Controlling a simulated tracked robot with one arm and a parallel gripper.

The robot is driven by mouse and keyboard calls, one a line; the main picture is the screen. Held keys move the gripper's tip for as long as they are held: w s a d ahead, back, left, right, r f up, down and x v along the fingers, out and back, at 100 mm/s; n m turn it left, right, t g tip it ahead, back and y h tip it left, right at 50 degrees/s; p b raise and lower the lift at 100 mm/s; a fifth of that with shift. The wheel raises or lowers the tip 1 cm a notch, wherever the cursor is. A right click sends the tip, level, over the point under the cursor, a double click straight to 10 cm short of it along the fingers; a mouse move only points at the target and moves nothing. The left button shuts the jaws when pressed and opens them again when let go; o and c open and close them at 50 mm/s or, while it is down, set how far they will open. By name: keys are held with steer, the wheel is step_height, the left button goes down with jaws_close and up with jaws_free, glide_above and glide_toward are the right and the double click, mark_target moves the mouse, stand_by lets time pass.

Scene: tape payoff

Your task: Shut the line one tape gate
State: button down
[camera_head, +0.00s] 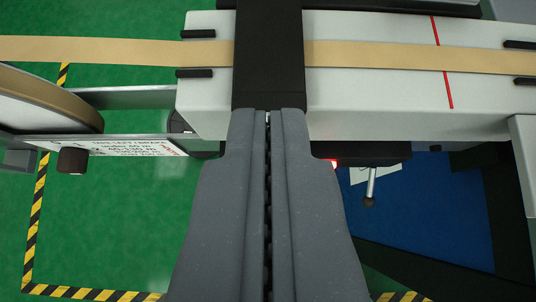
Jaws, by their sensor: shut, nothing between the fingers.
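A tan tape (120,48) runs left to right over a white bench-like housing (375,110). A wide black block (268,55), which looks like the tape gate, lies across the tape and hides a stretch of it. I cannot tell whether it is pressed down or stands above the tape. My gripper (268,114) has its grey fingers together and empty, pointing at the near end of the black block. The fingertips overlap its near edge in the picture; I cannot tell whether they touch it.
A tape roll (45,100) is at the left, above a white label (120,146) and a dark knob (72,160). Small black guides (195,73) flank the tape; a red line (442,62) crosses it. A small lever (370,188) hangs at right. Green floor (110,230) is open at lower left.

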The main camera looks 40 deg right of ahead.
step_height(320, 180, down, 7)
steer(key=s+b, duration=0.2)
steer(key=shift+a+r, duration=0.2)
steer(key=shift+a, duration=0.25)
steer(key=shift+s+f, duration=0.1)
step_height(320, 180, up, 5)
steer(key=a, duration=0.1)
steer(key=s+a+f+p, duration=0.1)
steer(key=s+a+f, duration=0.4)
steer(key=s, duration=0.1)
steer(key=shift+s+a, duration=0.2)
steer(key=shift+s, duration=0.05)
stand_by(0.6)
